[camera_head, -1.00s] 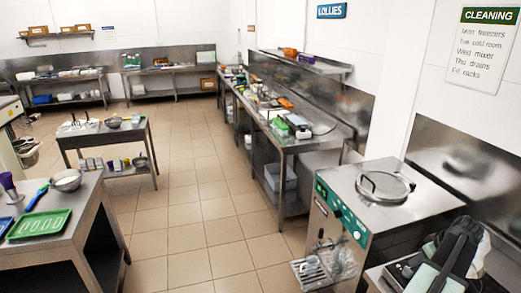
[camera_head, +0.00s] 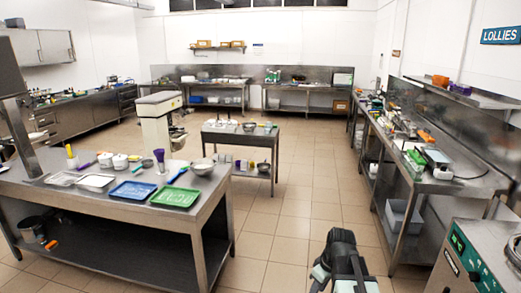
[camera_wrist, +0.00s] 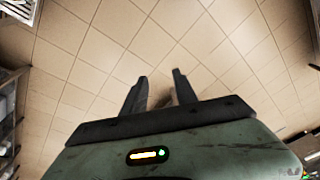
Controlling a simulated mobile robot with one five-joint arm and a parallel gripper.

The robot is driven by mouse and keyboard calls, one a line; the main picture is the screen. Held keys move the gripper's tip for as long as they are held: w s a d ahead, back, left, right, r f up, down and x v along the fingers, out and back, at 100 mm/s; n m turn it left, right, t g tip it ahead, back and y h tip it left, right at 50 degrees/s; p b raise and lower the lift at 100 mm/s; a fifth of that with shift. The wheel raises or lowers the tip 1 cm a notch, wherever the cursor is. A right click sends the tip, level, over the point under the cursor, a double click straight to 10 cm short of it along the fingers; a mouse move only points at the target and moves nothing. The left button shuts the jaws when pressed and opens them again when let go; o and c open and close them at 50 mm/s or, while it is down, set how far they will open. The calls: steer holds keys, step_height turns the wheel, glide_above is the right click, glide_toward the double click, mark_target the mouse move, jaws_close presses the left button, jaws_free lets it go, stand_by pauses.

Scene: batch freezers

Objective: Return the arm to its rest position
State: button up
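My arm (camera_head: 345,262), dark with pale green parts, rises at the bottom of the head view, right of centre, over the open floor. Its gripper end cannot be made out there. In the wrist view my gripper (camera_wrist: 159,85) shows two dark fingers standing apart with tiled floor visible between them. It is open, and no held object shows between the fingers.
A steel table (camera_head: 100,200) with a blue tray (camera_head: 131,190) and green tray (camera_head: 174,197) stands left. A green-fronted freezer machine (camera_head: 475,262) is close at the right. A long side counter (camera_head: 410,165) runs behind it. Tiled floor (camera_head: 290,215) lies clear between them.

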steer(key=s+a+f+m+g+h, duration=0.1)
steer(key=s+a+m, duration=0.5)
steer(key=m, duration=0.1)
steer(key=shift+s+h, duration=0.15)
steer(key=shift+h, duration=0.25)
